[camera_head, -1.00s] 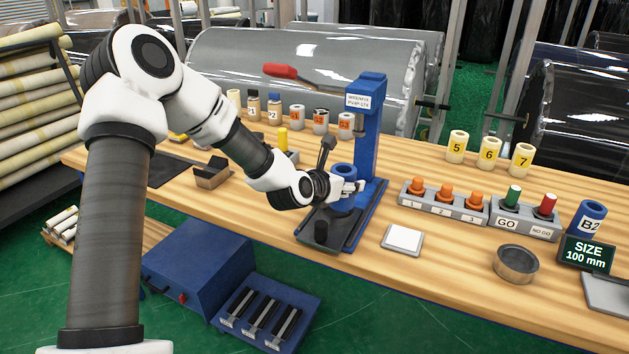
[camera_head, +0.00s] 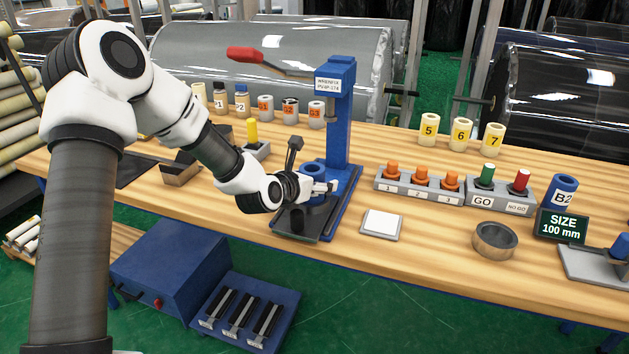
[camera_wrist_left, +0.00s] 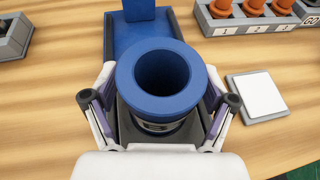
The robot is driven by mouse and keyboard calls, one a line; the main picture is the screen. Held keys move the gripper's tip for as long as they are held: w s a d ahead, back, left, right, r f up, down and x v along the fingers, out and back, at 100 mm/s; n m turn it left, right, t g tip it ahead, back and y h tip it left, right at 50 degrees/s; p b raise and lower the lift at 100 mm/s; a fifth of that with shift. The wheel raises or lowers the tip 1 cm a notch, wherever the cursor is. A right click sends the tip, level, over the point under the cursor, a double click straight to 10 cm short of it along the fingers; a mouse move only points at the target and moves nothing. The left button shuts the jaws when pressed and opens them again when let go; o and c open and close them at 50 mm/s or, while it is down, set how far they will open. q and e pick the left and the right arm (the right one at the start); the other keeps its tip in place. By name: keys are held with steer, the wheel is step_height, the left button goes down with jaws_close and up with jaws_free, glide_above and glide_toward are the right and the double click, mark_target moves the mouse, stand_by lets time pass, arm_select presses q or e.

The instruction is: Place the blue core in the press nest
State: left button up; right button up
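The blue core (camera_head: 312,169) stands upright at the base of the blue press (camera_head: 338,115), at the nest; its seating is hidden. In the left wrist view the same core (camera_wrist_left: 185,60) shows its round top opening and part of a white label below. My left gripper (camera_head: 322,188) is low at the press. In the left wrist view its fingers (camera_wrist_left: 163,105) stand on either side of the core, with narrow gaps that look open, so it appears not clamped. My right gripper is not in view.
The press lever with a red handle (camera_head: 245,54) reaches out to the left. A white pad (camera_head: 382,223) lies right of the press. Orange plugs in a grey block (camera_head: 415,187), a metal ring (camera_head: 495,240) and another blue core marked B2 (camera_head: 563,190) stand further right.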

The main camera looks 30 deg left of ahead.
arm_select(q)
steer(key=shift+r, duration=0.2)
steer(key=shift+s+r, duration=0.1)
steer(key=shift+s, duration=0.15)
steer(key=p+v, duration=0.2)
steer(key=v, duration=0.9)
steer(key=shift+s, duration=0.2)
